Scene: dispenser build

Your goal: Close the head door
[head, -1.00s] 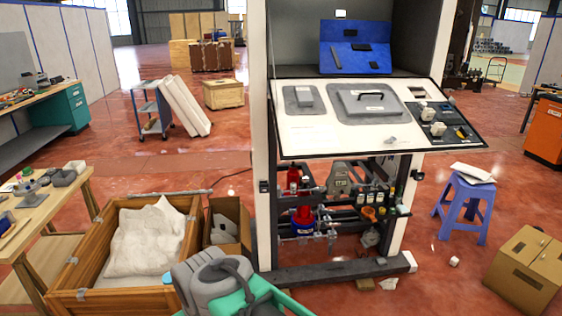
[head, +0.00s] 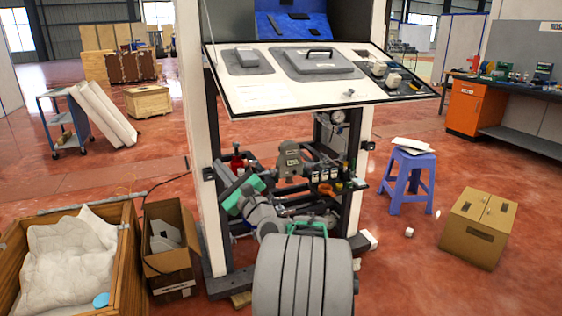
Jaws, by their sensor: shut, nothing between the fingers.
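The head door (head: 265,98) is the wide white panel with a black edge on the front of the tall white cabinet (head: 197,110). It stands open, folded out and sloping down toward me. Grey plates, a black handle and several knobs sit on its face. Behind it, the cabinet's upper compartment is open, with a blue board (head: 290,24) inside. My gripper (head: 236,184) is low in front of the cabinet's left side, below the door and apart from it. It is shut and empty; its fingertips are small and hard to make out.
Pipes and valves (head: 292,160) fill the lower cabinet close to my arm. A wooden crate (head: 128,262) and an open cardboard box (head: 168,262) stand at left. A blue stool (head: 409,182) and a closed box (head: 478,228) stand at right. Floor between stool and cabinet is mostly clear.

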